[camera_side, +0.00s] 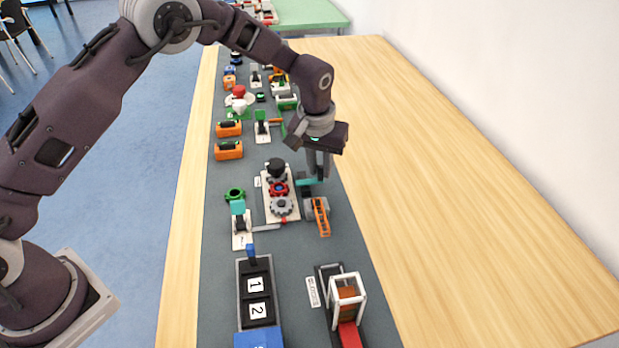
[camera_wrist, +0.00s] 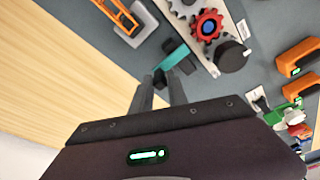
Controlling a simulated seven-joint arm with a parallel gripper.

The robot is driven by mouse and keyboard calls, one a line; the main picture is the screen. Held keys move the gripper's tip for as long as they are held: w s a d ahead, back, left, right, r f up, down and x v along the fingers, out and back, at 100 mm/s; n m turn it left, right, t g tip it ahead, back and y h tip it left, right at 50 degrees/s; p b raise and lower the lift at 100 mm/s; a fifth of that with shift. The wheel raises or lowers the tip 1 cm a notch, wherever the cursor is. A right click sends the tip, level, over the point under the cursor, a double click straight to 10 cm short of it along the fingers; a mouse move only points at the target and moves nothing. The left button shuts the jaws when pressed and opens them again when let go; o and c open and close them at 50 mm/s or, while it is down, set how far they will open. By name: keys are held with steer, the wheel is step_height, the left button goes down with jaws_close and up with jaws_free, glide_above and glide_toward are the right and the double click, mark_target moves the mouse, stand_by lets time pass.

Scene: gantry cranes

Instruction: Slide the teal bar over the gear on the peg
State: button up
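The teal bar (camera_side: 306,182) lies at the right side of a white gear board (camera_side: 269,212). In the wrist view the teal bar (camera_wrist: 173,60) has dark parts around it. The board carries a red gear (camera_side: 278,189), a grey gear (camera_side: 281,206) and a black knob (camera_side: 275,168); the red gear (camera_wrist: 208,25) and the knob (camera_wrist: 232,55) also show in the wrist view. My gripper (camera_side: 318,176) points down at the bar's right end. In the wrist view my gripper's fingers (camera_wrist: 160,76) stand apart, with a dark piece near their tips. I cannot tell whether they touch it.
An orange ladder-like part (camera_side: 322,217) on a grey mount stands just in front of my gripper. A small teal-topped unit (camera_side: 239,220) and a green ring (camera_side: 235,194) lie left of the board. A white-framed box (camera_side: 346,297) stands nearer the camera. The wooden table at right is clear.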

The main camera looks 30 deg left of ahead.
jaws_close()
steer(key=shift+s+a, duration=1.2)
steer(key=shift+a, duration=0.1)
steer(key=o, duration=0.8)
jaws_free()
step_height(320, 180, up, 7)
